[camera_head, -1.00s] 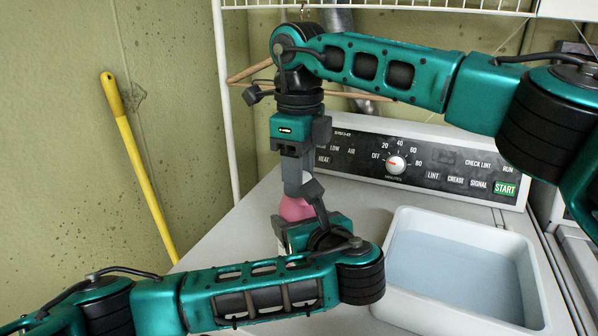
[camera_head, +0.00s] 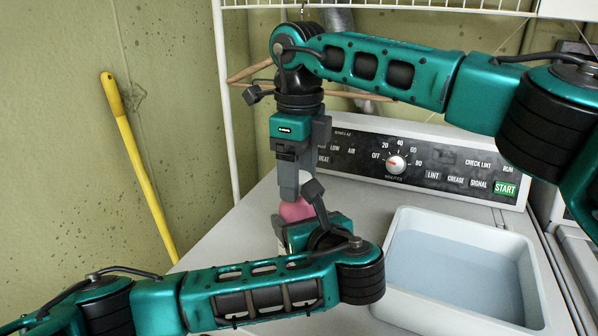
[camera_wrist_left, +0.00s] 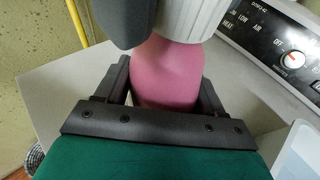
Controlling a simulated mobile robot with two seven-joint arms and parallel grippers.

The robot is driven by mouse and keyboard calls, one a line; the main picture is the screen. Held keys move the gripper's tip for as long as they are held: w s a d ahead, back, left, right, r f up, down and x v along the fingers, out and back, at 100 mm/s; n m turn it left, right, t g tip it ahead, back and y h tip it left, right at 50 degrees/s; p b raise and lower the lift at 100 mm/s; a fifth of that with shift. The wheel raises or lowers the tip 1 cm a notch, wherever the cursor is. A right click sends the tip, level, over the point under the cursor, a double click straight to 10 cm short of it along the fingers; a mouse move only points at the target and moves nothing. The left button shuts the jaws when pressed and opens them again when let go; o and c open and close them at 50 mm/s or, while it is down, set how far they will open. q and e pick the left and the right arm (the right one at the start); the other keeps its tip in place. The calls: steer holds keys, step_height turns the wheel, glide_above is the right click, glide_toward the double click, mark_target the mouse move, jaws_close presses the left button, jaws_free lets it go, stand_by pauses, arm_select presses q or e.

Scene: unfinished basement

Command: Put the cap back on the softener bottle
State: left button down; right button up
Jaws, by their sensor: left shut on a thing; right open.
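The pink softener bottle (camera_head: 297,210) stands on the machine top, mostly hidden by my arms in the head view. In the left wrist view its pink body (camera_wrist_left: 168,75) fills the space between my left fingers. My left gripper (camera_head: 300,228) is shut on the bottle from the near side. The white ribbed cap (camera_wrist_left: 190,18) sits at the bottle's top in the left wrist view; whether it is fully seated cannot be told. My right gripper (camera_head: 297,190) points down at the cap from above, open, with a dark finger beside the cap.
A white tub (camera_head: 400,300) with pale blue contents stands to the right. The control panel (camera_head: 430,165) rises behind. A yellow pole (camera_head: 145,175) leans on the wall at left. A wire shelf (camera_head: 400,6) hangs above, and a wooden hanger (camera_head: 250,72) is behind my right arm.

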steer(key=shift+r, duration=0.15)
step_height(320, 180, up, 12)
stand_by(0.3)
arm_select(q)
steer(key=shift+c, duration=0.2)
jaws_free()
steer(key=v, duration=1.3)
steer(key=shift+a, duration=0.1)
